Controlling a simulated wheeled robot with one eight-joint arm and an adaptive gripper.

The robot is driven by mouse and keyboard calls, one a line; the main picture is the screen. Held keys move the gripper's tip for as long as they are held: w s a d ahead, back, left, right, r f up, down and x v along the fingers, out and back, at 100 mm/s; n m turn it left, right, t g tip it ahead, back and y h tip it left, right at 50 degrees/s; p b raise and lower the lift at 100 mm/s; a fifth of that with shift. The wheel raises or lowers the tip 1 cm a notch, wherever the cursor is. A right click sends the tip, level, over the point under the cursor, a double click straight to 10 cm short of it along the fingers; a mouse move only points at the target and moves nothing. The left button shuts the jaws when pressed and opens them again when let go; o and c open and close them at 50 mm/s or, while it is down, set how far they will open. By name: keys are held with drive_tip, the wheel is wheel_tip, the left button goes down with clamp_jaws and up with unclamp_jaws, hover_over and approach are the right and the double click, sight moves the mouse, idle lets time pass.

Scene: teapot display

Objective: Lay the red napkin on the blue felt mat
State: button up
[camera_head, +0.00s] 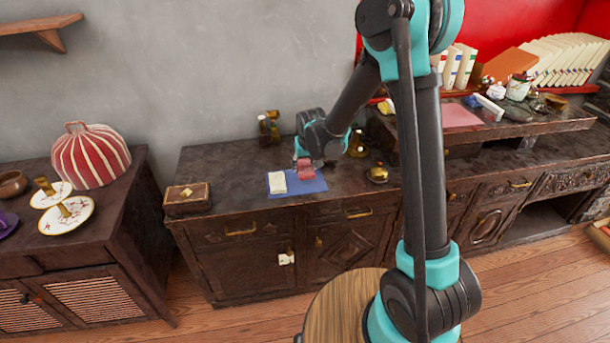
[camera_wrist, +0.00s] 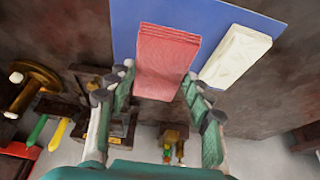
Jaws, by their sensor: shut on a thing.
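The folded red napkin (camera_head: 306,172) is between the fingers of my gripper (camera_head: 303,160), over the blue felt mat (camera_head: 312,186). In the wrist view the red napkin (camera_wrist: 165,58) fills the gap between both fingertips of my gripper (camera_wrist: 158,76), which is shut on it. The blue mat (camera_wrist: 190,12) shows behind and around the napkin's far end. I cannot tell whether the napkin touches the mat. A folded cream napkin (camera_head: 277,182) lies on the left part of the mat, and it also shows beside the red one in the wrist view (camera_wrist: 235,55).
The mat lies on a dark wooden cabinet (camera_head: 225,165). A brown box (camera_head: 187,198) stands to the left, a brass item (camera_head: 377,173) to the right, and dark bottles (camera_head: 268,127) at the back. A striped red cover (camera_head: 90,155) and plates (camera_head: 66,217) are on the left cabinet.

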sight(306, 171)
drive_tip(key=shift+f, duration=2.15)
drive_tip(key=o, duration=1.1)
drive_tip(key=shift+f, duration=0.1)
drive_tip(key=shift+o, duration=0.2)
drive_tip(key=v, duration=1.2)
drive_tip(key=s+d+r+m, duration=0.1)
drive_tip(key=s+d, duration=0.3)
drive_tip(key=d, duration=0.3)
drive_tip(key=s+d+r, duration=0.1)
drive_tip(key=s+d, duration=0.3)
drive_tip(key=d, duration=0.3)
drive_tip(key=s+d+f+m+h, duration=0.1)
drive_tip(key=s+d+f, duration=0.3)
drive_tip(key=s+d, duration=0.7)
drive_tip(key=s+m, duration=0.1)
drive_tip(key=s, duration=0.3)
